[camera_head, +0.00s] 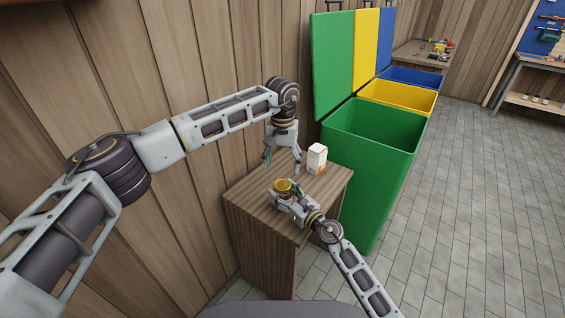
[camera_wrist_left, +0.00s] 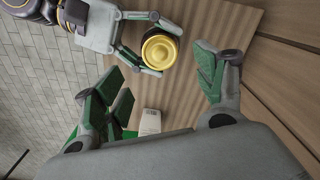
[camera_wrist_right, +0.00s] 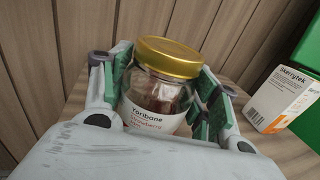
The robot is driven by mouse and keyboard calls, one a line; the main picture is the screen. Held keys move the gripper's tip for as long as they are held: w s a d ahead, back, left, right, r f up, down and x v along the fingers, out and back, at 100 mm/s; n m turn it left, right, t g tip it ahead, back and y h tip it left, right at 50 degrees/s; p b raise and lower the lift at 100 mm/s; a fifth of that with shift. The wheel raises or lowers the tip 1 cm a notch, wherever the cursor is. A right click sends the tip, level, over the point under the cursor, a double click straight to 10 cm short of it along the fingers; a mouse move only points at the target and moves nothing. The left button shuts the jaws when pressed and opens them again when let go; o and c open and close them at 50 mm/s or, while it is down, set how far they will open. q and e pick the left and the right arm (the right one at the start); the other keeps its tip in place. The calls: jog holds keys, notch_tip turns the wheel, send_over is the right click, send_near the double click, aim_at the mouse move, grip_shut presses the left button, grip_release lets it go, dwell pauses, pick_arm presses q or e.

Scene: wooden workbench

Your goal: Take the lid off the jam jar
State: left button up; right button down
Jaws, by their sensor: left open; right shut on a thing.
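My right gripper (camera_wrist_right: 165,105) is shut on the jar body below the lid, and the jar stands upright on the bench. My left gripper (camera_head: 283,164) is open and empty, pointing down above the bench, just behind the jar. In the left wrist view the lid lies beyond its spread fingers.
A white and orange carton (camera_head: 317,158) stands on the small wooden bench (camera_head: 262,196) to the right of my left gripper; it also shows in the right wrist view (camera_wrist_right: 281,99). A green bin (camera_head: 372,140) stands right beside the bench, and a plank wall is at the left.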

aim_at(282, 184)
pick_arm(q)
jog(key=shift+f, duration=0.1)
dwell(0.5)
jog(key=shift+f, duration=3.95)
